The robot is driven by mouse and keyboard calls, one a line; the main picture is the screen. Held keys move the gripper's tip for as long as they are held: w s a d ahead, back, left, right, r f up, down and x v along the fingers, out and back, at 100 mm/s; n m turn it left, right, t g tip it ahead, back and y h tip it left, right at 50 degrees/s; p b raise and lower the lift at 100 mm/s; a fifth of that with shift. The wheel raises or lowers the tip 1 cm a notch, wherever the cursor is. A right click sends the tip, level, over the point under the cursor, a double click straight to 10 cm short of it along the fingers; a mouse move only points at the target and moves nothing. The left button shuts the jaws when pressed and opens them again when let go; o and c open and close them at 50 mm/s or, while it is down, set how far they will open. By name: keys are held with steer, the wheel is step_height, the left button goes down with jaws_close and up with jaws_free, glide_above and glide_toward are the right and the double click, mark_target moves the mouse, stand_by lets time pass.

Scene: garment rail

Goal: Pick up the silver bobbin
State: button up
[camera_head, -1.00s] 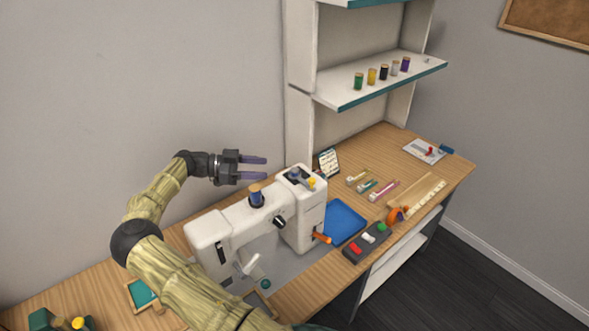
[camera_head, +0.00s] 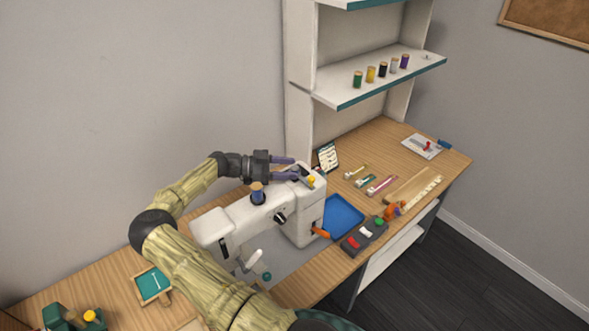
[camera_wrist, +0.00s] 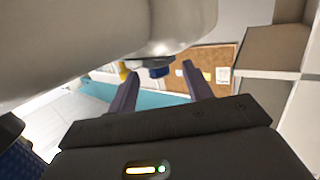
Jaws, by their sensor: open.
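A small silvery piece (camera_head: 427,57), which looks like the silver bobbin, lies at the right end of the lower shelf (camera_head: 350,98). It is too small to make out clearly. A pale grey spool (camera_head: 394,66) stands in the row of coloured spools to its left. My gripper (camera_head: 294,168) is open and empty, over the top of the white sewing machine (camera_head: 240,218), well below and left of the shelf. I cannot make out the bobbin in the wrist view.
The machine carries a blue thread spool (camera_head: 257,193) and a yellow knob (camera_head: 311,181) close to my gripper. A small card (camera_head: 328,157) stands behind it. A blue tray (camera_head: 342,215), a grey button box (camera_head: 364,236) and small tools lie to the right. The wall side above the desk is clear.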

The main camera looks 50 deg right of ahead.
mark_target(299, 169)
steer(key=x, duration=0.1)
steer(key=p+x, duration=0.2)
steer(key=shift+s+d+r, duration=0.1)
steer(key=shift+s+r, duration=0.05)
steer(key=shift+r, duration=0.15)
steer(key=shift+s+d+f+p, duration=0.25)
steer(key=shift+d+f+p, duration=0.05)
steer(key=shift+d+f, duration=0.1)
steer(key=shift+r, duration=0.1)
steer(key=shift+s, duration=0.15)
steer(key=shift+w, duration=0.2)
